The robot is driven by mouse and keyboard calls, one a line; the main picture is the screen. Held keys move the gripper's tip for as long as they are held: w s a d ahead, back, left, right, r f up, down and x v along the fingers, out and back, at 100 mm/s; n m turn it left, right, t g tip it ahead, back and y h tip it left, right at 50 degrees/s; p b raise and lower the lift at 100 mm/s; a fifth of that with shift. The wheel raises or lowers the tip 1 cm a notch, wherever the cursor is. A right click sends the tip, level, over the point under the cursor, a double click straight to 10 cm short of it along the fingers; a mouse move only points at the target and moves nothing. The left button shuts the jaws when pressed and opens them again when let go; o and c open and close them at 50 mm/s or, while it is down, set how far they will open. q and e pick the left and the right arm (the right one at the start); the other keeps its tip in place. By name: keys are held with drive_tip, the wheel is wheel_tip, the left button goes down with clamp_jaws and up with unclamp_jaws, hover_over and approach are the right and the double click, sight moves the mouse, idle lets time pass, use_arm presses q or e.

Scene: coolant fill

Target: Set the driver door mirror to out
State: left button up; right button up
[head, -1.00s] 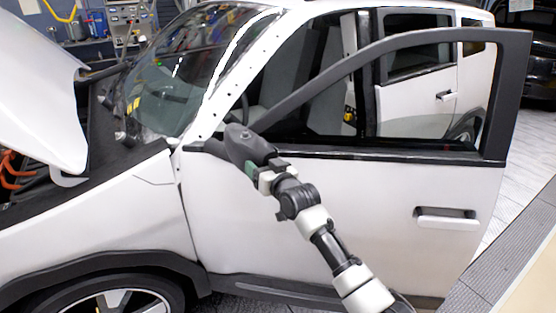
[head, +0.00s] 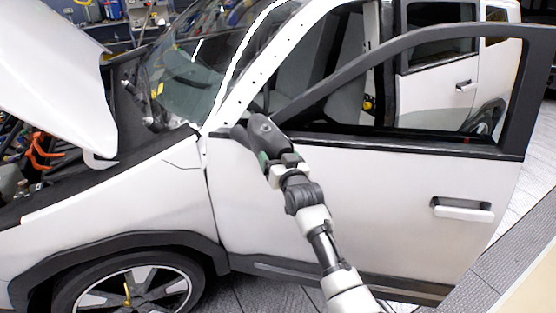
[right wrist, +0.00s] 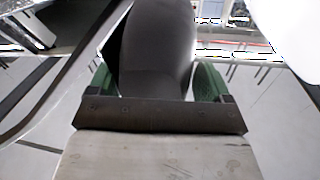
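The driver door mirror (head: 264,131) is a dark housing at the front lower corner of the door window, beside its small dark base (head: 239,131). The housing points outward and down from the door toward me. My right gripper (head: 274,160) reaches up from below and has its green-padded fingers around the housing. In the right wrist view the dark housing (right wrist: 158,50) fills the space between the fingers (right wrist: 155,85). The mirror glass is not visible. The driver door (head: 350,200) stands open. My left gripper is not in view.
The white car's raised hood (head: 60,80) is at the left, above the open engine bay. The front wheel (head: 130,290) is at the lower left. The door's window frame (head: 420,40) rises behind my right arm. Clear floor (head: 500,250) lies to the right of the door.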

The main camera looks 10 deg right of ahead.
drive_tip(key=shift+o, duration=0.8)
drive_tip(key=shift+f, duration=0.15)
drive_tip(key=shift+s, duration=0.1)
drive_tip(key=shift+s+d, duration=0.1)
drive_tip(key=shift+s, duration=0.15)
drive_tip(key=b+v, duration=0.3)
drive_tip(key=v, duration=0.7)
